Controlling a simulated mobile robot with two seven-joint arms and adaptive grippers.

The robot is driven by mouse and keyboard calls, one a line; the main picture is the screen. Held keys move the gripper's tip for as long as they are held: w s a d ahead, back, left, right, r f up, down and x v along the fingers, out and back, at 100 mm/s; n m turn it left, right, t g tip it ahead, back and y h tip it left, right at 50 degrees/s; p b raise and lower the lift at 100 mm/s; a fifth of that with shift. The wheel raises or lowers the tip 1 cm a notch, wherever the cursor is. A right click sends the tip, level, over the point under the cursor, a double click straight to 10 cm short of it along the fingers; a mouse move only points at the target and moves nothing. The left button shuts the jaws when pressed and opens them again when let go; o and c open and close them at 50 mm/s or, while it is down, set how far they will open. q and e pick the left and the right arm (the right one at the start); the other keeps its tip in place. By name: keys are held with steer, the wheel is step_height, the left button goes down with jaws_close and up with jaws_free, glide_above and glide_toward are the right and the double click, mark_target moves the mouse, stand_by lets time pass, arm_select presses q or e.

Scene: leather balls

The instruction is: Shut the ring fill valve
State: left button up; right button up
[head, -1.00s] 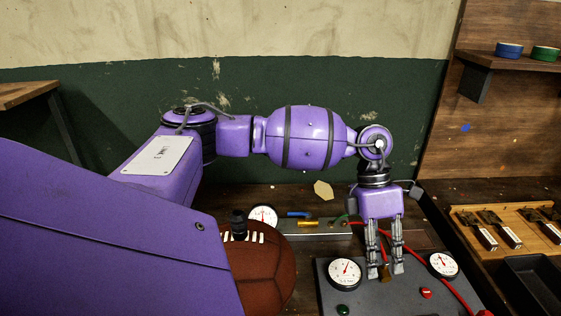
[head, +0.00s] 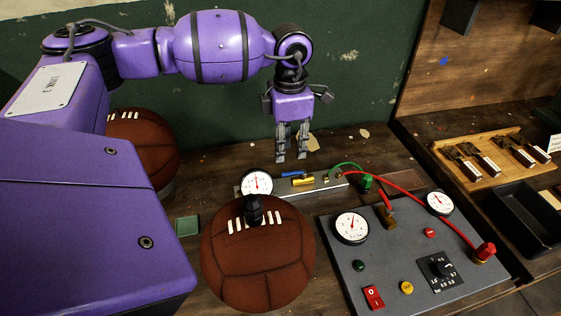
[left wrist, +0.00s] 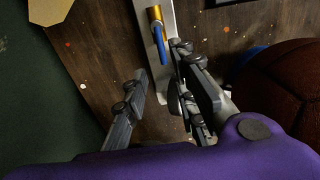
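A metal manifold bar (head: 325,185) lies on the bench, with a blue lever (head: 293,174) and a brass-coloured part (head: 303,182) near its left end. Which of these is the ring fill valve, I cannot tell. My left gripper (head: 292,158) points down just behind the bar, open and empty. In the left wrist view the fingers (left wrist: 165,98) are spread, with the blue lever (left wrist: 159,46) and brass part (left wrist: 155,14) ahead of them. The right finger hides part of the bar. My right gripper is not in view.
A white gauge (head: 257,183) stands by the bar's left end. A brown leather ball (head: 258,265) sits in front, another (head: 140,150) behind my arm. A grey panel (head: 400,270) with gauges, hoses and a switch is at right. A wooden board (head: 490,160) holds clips.

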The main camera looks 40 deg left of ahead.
mark_target(293, 174)
arm_select(q)
step_height(293, 174, down, 7)
steer(key=shift+d+f, duration=0.15)
steer(key=shift+f, duration=0.05)
stand_by(0.3)
jaws_close()
